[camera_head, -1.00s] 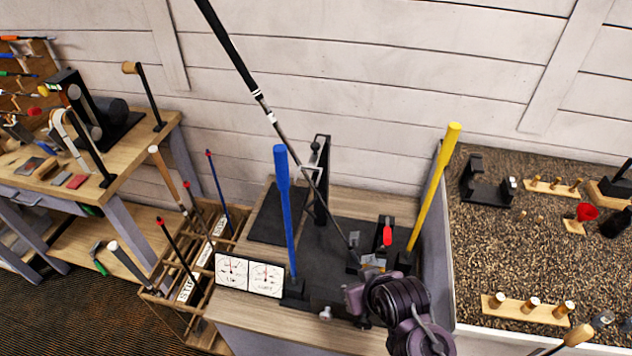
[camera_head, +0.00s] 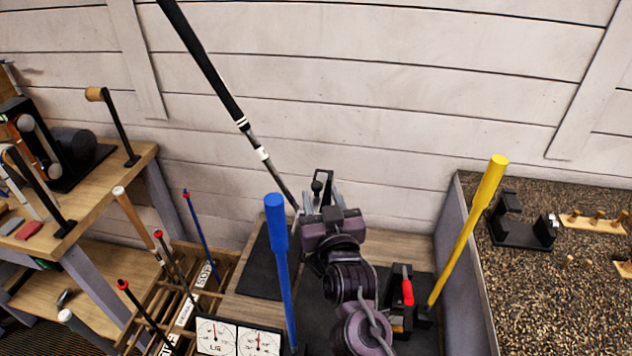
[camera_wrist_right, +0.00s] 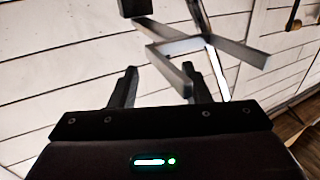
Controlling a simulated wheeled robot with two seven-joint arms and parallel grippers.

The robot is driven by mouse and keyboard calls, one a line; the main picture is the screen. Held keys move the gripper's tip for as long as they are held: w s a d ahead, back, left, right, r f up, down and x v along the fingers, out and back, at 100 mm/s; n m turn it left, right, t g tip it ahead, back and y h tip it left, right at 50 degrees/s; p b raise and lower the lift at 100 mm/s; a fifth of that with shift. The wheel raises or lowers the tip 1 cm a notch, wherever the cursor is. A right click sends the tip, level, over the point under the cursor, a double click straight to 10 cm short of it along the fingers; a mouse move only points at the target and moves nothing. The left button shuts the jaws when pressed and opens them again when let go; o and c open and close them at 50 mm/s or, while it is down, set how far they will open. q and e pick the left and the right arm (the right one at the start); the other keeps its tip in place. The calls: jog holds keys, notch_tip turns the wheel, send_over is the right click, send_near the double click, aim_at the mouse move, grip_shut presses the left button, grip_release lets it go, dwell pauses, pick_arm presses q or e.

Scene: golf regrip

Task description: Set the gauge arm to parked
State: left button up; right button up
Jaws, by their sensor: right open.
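A black upright post (camera_head: 322,180) with grey metal bars stands at the back of the bench; I take the bars to be the gauge arm. My right gripper (camera_head: 322,205) is in front of it and hides most of its lower part. In the right wrist view the open gripper (camera_wrist_right: 158,84) has its two dark fingers apart. A grey bar (camera_wrist_right: 168,68) angles down towards the right-hand finger; I cannot tell whether they touch. Two white dial gauges (camera_head: 237,338) stand at the bench's front left. My left gripper is out of view.
A golf club (camera_head: 208,75) with a black grip leans up across the wall. A blue-handled lever (camera_head: 280,255) stands left of my right arm, a yellow-handled one (camera_head: 470,225) to the right. A red-handled clamp (camera_head: 406,292) sits between my arm and the yellow lever.

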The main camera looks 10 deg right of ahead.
aim_at(318, 188)
jog(key=w, duration=0.3)
jog(key=shift+w+p, duration=0.1)
jog(key=shift+p, duration=0.2)
jog(key=shift+w+f, duration=0.1)
jog(key=shift+w, duration=0.8)
jog(key=c, duration=0.3)
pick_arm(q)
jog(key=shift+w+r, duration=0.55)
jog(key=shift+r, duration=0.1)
pick_arm(e)
grip_shut()
